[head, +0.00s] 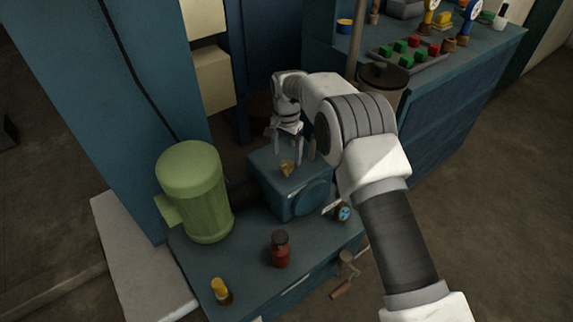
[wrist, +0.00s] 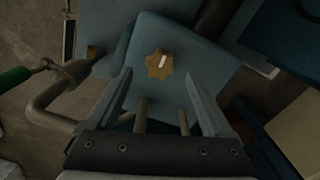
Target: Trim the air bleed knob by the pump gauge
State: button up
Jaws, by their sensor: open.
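The brass-coloured, lobed knob (head: 287,168) sits on top of the blue pump casing (head: 268,182). In the wrist view the knob (wrist: 151,72) shows a pale bar mark across its middle. My gripper (head: 289,160) is above the casing, pointing down at the knob, with its fingers apart. In the wrist view my open gripper (wrist: 157,76) has a fingertip on each side of the knob's near edge and holds nothing. Whether the fingers touch the knob cannot be told. A small round piece with a blue-and-white face (head: 343,212) is beside the casing; I cannot tell if it is the gauge.
A green motor (head: 195,190) stands left of the casing. A red bottle (head: 280,249) and a small yellow-topped item (head: 221,290) stand on the blue base in front. Pipes (wrist: 52,100) run close on the left in the wrist view. A bench (head: 440,85) with coloured parts is behind.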

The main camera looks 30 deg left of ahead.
aim_at(287, 164)
jog(key=shift+f+b, duration=0.3)
jog(key=shift+f, duration=1.75)
grip_shut()
jog(key=shift+n, duration=1.6)
grip_release()
notch_tip(287, 164, up, 18)
jog(key=p, duration=0.4)
jog(key=shift+f, duration=0.25)
jog(key=shift+d, duration=0.1)
